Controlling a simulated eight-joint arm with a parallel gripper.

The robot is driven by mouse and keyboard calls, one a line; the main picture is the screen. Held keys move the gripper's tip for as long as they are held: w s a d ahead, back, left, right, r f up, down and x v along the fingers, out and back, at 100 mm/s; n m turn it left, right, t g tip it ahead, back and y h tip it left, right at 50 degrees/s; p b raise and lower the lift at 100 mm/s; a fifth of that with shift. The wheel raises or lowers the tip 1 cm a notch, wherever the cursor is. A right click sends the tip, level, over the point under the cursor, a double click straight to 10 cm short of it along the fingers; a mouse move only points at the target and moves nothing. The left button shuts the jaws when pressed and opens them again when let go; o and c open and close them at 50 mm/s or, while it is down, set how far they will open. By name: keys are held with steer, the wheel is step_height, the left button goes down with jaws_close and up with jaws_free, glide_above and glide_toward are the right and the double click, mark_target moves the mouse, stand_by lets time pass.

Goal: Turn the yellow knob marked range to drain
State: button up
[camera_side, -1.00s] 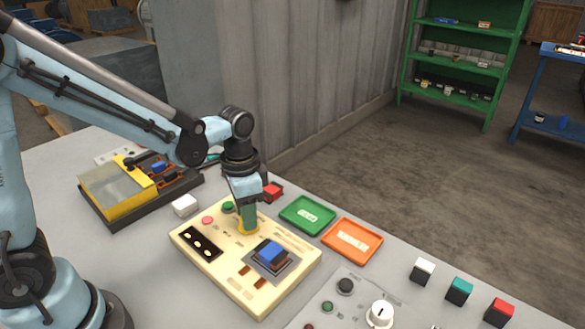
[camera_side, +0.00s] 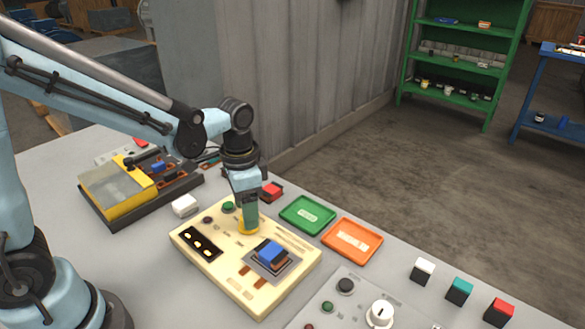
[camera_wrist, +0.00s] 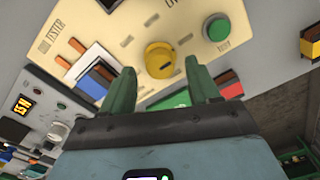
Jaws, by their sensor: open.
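The yellow knob (camera_side: 249,228) stands on the cream tester panel (camera_side: 222,275), partly hidden by my fingers. In the wrist view the knob (camera_wrist: 160,60) shows whole, with a raised grip bar across it. Its range and drain markings cannot be read. My gripper (camera_side: 250,217) points down over the knob. In the wrist view my gripper (camera_wrist: 161,82) is open, its green fingers apart, one toward each side of the knob, with nothing between them. Whether the fingertips touch the knob cannot be told.
A green button (camera_wrist: 216,28) sits close to the knob. A blue block (camera_side: 270,250) stands in a socket on the panel. A green tray (camera_side: 307,215) and an orange tray (camera_side: 352,240) lie behind. A grey panel with a white knob (camera_side: 380,313) is in front.

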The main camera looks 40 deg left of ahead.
step_height(320, 180, up, 11)
steer(key=shift+f, duration=0.15)
stand_by(0.4)
steer(key=n+t, duration=0.5)
steer(key=t, duration=0.2)
glide_toward(241, 218)
steer(key=shift+w+a+r, duration=0.35)
steer(key=shift+a+r, duration=0.15)
steer(key=shift+r, duration=0.15)
steer(key=shift+w+a+r, duration=0.3)
steer(key=shift+a+r, duration=0.15)
steer(key=shift+r, duration=0.15)
